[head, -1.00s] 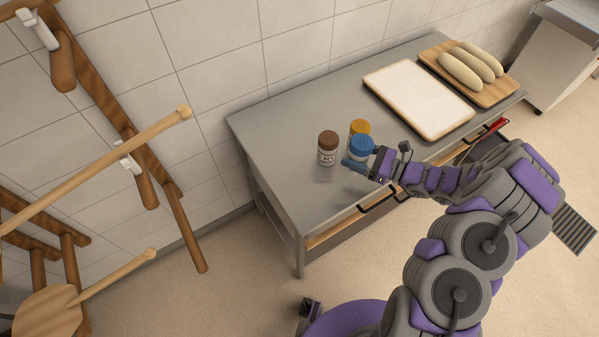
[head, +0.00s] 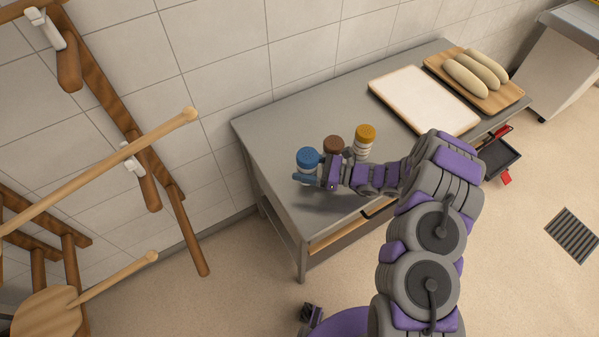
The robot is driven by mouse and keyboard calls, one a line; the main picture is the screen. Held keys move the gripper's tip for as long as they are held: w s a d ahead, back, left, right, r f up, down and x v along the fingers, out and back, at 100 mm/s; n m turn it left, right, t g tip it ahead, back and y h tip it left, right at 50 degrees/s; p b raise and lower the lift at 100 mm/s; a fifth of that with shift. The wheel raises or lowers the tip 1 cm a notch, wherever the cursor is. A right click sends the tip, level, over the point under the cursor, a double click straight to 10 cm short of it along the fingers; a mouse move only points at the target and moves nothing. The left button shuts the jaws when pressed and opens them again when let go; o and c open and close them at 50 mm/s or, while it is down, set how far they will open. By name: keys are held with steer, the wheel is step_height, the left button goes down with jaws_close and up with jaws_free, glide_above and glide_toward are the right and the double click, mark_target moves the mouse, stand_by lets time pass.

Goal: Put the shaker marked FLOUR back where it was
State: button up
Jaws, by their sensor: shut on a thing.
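Three shakers are at the left part of the grey table (head: 285,205): one with a blue cap (head: 307,155), one with a brown cap (head: 333,144) and one with a yellow cap (head: 366,132). My gripper (head: 309,172) is shut on the blue-capped shaker, left of the brown-capped one. My wrist hides much of the brown-capped shaker. No label is readable now, so I cannot tell which is marked FLOUR. I cannot tell whether the held shaker touches the tabletop.
A white board (head: 425,100) and a wooden board (head: 500,97) with long dough pieces lie on the right part of the table. A dark tray-like drawer (head: 499,158) shows at its right end. A wooden rack with peels (head: 100,160) stands at left. The table's left corner is clear.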

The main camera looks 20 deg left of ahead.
mark_target(301, 171)
steer(key=shift+w+a, duration=0.1)
steer(key=shift+a, duration=0.6)
step_height(301, 171, down, 3)
steer(key=shift+d+f+b, duration=0.15)
steer(key=shift+b, duration=0.3)
steer(key=shift+a+f, duration=0.1)
steer(key=shift+a, duration=0.15)
steer(key=shift+f, duration=0.1)
steer(key=o, duration=0.9)
steer(key=shift+d, duration=0.2)
steer(key=shift+r, duration=0.2)
steer(key=d, duration=0.4)
steer(key=d+p, duration=0.1)
steer(key=d, duration=0.3)
steer(key=w+d, duration=0.1)
steer(key=d, duration=0.3)
steer(key=shift+p, duration=0.3)
